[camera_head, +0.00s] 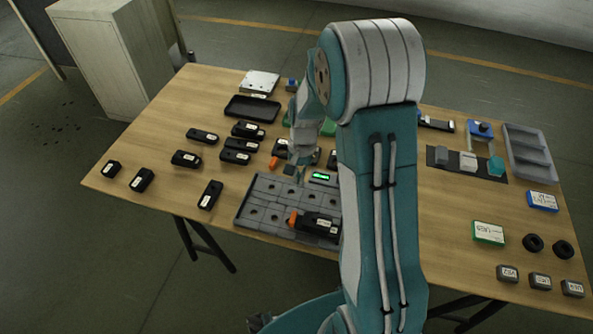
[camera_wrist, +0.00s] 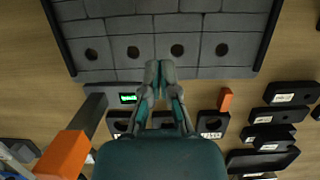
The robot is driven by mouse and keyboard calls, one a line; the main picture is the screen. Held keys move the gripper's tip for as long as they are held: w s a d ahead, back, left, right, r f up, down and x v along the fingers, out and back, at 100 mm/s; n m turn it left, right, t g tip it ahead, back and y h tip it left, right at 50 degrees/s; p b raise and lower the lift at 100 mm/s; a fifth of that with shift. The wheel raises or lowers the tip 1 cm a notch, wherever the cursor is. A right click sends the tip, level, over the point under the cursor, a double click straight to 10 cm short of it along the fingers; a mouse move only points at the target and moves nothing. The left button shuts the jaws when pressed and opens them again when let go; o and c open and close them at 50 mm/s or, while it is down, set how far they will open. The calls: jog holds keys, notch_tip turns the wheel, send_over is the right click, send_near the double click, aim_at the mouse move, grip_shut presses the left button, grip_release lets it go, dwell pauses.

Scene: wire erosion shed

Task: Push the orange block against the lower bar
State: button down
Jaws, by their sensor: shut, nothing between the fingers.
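A small orange block (camera_head: 273,162) lies on the table just beyond the grey plate; it also shows in the wrist view (camera_wrist: 225,99). Another orange piece (camera_head: 293,219) sits on the grey plate (camera_head: 262,205) at the end of a black labelled part (camera_head: 318,226). A larger orange piece (camera_wrist: 62,155) tops a grey post in the wrist view; my arm seems to hide it in the head view. I cannot tell which bar is the lower bar. My gripper (camera_head: 296,178) is shut and empty above the plate's far edge; its fingertips (camera_wrist: 158,70) show against the plate.
A green-lit display (camera_head: 320,177) stands close to my gripper at the plate's far edge. Several black labelled parts (camera_head: 186,158) lie to the left. A black tray (camera_head: 252,108) and grey tray (camera_head: 528,153) lie farther back. My arm hides the middle of the table.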

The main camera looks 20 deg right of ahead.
aim_at(293, 211)
jog(key=f, duration=0.1)
jog(key=d+f, duration=0.1)
jog(key=f, duration=0.1)
jog(key=s+f, duration=0.1)
jog(key=f, duration=0.1)
jog(key=shift+s+d, duration=0.1)
jog(key=shift+d, duration=0.05)
jog(key=s+a, duration=0.1)
jog(key=a, duration=0.1)
jog(key=s+a, duration=0.2)
jog(key=shift+a+r, duration=0.1)
jog(key=shift+r, duration=0.05)
jog(key=shift+d, duration=0.65)
jog(key=shift+s+a, duration=0.35)
jog(key=shift+s, duration=0.2)
jog(key=shift+s+a, duration=0.2)
jog(key=shift+a, duration=0.4)
